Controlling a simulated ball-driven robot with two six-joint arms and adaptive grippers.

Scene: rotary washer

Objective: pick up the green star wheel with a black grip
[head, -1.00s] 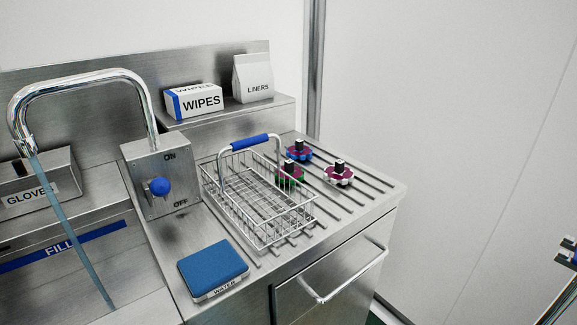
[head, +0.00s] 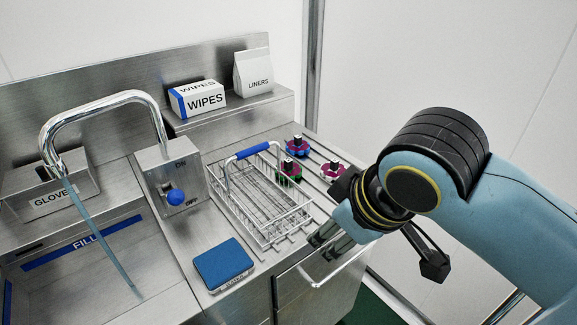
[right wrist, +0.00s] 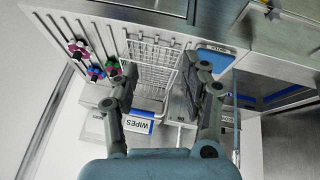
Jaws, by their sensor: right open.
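The green star wheel (head: 289,173), with a purple top and a black grip, lies on the ribbed drainboard just behind the wire basket. The basket's wires and handle partly cover it in the head view. In the right wrist view the green wheel (right wrist: 113,68) shows beside the basket, close to the left finger. My right gripper (head: 328,238) is open and empty, in front of the basket's near right corner in the head view. Its spread fingers (right wrist: 158,72) frame the basket in the right wrist view. My left gripper is out of view.
A blue-edged wheel (head: 296,147) and a white-edged wheel (head: 332,169) lie near the green one. The wire basket (head: 262,215) has a raised blue-gripped handle (head: 253,149). A blue pad (head: 223,264), tap (head: 105,98), wipes box (head: 198,99) and drawer handle (head: 322,282) are around.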

